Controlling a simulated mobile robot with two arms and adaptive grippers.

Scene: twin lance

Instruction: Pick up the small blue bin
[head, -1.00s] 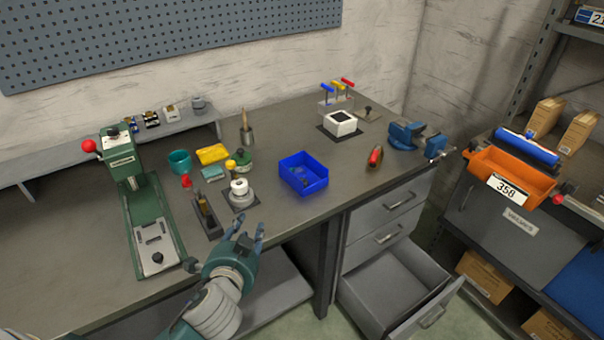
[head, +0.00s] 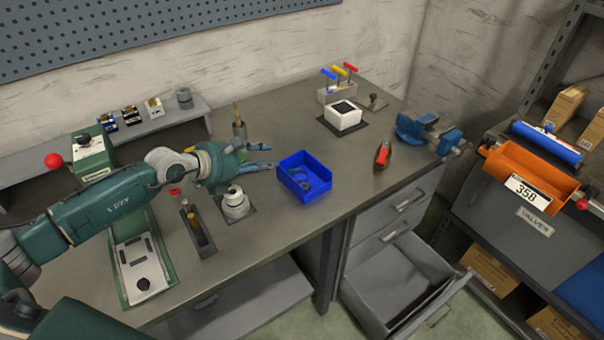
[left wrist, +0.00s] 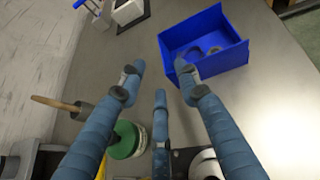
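The small blue bin (head: 305,177) sits upright on the grey workbench, with a few small dark parts inside. It also shows in the left wrist view (left wrist: 205,45), beyond the fingertips and to the right. My left gripper (head: 268,156) is just left of the bin in the head view, above the bench. In the left wrist view its blue fingers (left wrist: 150,85) are spread apart with nothing between them. One finger's tip lies close to the bin's near corner in that view; I cannot tell whether it touches. My right gripper is not in view.
A white round part (head: 236,205) and a dark narrow holder (head: 198,230) stand near my left gripper. A red-handled tool (head: 382,155) and a blue vise (head: 425,135) are to the right. An open drawer (head: 395,285) juts out below the bench.

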